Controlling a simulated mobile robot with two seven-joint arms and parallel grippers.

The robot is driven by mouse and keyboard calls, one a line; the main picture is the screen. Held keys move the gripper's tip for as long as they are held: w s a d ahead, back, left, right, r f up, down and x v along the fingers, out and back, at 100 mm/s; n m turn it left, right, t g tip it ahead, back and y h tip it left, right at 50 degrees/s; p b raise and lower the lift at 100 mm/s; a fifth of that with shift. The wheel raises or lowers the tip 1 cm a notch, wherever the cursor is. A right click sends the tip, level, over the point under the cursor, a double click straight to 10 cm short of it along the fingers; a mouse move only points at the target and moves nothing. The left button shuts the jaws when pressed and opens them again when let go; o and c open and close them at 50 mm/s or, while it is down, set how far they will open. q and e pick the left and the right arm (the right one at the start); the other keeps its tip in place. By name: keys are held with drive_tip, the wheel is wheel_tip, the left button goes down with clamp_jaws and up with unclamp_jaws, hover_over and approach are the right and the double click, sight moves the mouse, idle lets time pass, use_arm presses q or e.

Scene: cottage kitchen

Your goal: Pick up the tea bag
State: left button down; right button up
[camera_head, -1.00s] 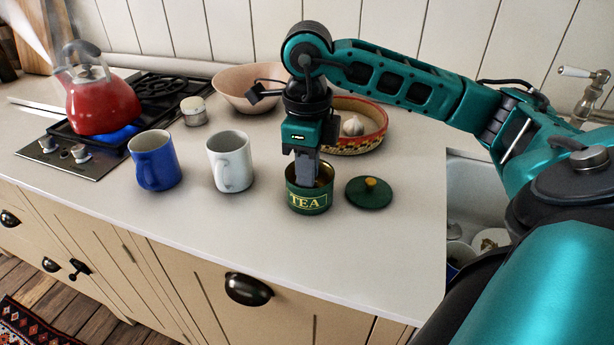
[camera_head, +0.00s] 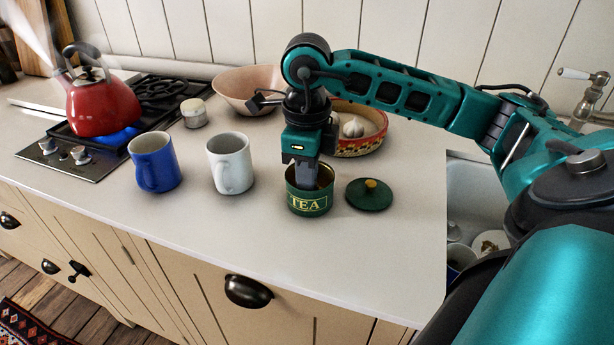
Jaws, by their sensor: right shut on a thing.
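A green tin (camera_head: 308,205) lettered "TEA" stands open and upright on the counter. Its green lid (camera_head: 369,195) with a yellow knob lies on the counter to its right. My right gripper (camera_head: 303,181) points down into the tin's mouth. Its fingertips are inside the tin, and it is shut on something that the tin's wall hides. I cannot see the tea bag itself. My left gripper is not in view.
A blue mug (camera_head: 155,162) and a white mug (camera_head: 230,163) stand left of the tin. A red kettle (camera_head: 102,106) steams on the lit hob. A pink bowl (camera_head: 243,88) and a patterned dish (camera_head: 368,141) with garlic stand behind. The sink is at right.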

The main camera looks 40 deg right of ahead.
wheel_tip(320, 180, up, 20)
drive_tip(key=p, duration=0.5)
drive_tip(key=shift+f, duration=0.15)
idle(0.9)
